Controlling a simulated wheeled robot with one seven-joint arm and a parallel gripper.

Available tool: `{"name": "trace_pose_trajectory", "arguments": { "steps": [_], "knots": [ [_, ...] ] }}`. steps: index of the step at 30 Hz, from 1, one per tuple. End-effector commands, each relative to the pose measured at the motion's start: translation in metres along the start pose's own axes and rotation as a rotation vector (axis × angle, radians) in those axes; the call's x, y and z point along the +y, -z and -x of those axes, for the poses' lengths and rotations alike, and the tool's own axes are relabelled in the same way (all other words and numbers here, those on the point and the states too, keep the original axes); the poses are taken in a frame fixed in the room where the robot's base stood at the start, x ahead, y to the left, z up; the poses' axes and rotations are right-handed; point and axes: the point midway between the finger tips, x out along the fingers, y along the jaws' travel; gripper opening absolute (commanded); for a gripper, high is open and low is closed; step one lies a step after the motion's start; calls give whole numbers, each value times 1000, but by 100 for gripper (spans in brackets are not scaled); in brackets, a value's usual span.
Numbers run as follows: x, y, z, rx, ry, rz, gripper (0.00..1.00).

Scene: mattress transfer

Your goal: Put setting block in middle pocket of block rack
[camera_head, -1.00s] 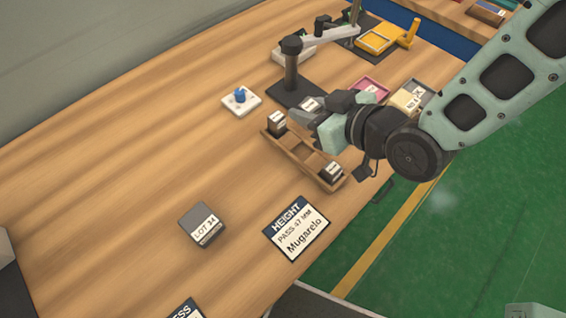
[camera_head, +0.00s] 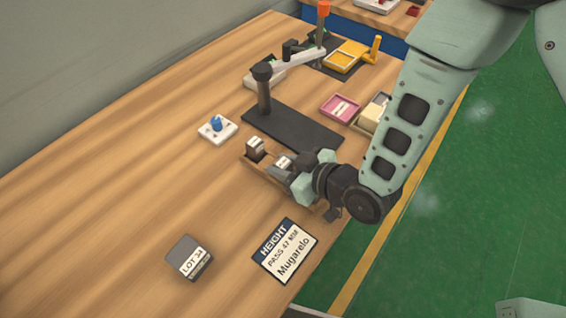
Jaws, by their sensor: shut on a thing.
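The wooden block rack (camera_head: 251,168) lies near the table's right edge, partly covered by my gripper. A dark block with a white label (camera_head: 255,147) stands in its far-left end pocket. My gripper (camera_head: 291,170) is over the rack's middle and shut on the setting block (camera_head: 283,162), a dark block with a white label. The held block is at or just above the middle pocket; I cannot tell whether it touches the rack floor. The rack's near-right end is mostly hidden behind my gripper.
A dark stand (camera_head: 264,92) on a black plate is behind the rack. A white plate with a blue knob (camera_head: 217,125) is to the left. A height card (camera_head: 285,250) and a LOT 34 block (camera_head: 189,258) lie in front. Pink tray (camera_head: 341,108) lies further back.

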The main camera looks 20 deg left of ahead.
Motion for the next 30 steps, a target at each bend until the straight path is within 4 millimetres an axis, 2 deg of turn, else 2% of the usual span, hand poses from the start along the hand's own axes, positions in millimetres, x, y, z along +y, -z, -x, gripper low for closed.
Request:
{"name": "trace_pose_trajectory", "arguments": {
  "steps": [7, 8, 9, 10, 22, 26, 30],
  "knots": [
    [0, -3, -2, 2, 0, 0, 0],
    [0, -3, -2, 0, 0, 0, 33],
    [0, -2, -1, 0, 0, 0, 44],
    [0, -2, -1, 0, 0, 0, 49],
    [0, 2, 3, 0, -1, 0, 49],
    [1, -1, 22, 0, -2, -1, 49],
    [1, -1, 52, -1, -3, -2, 49]
  ]
}}
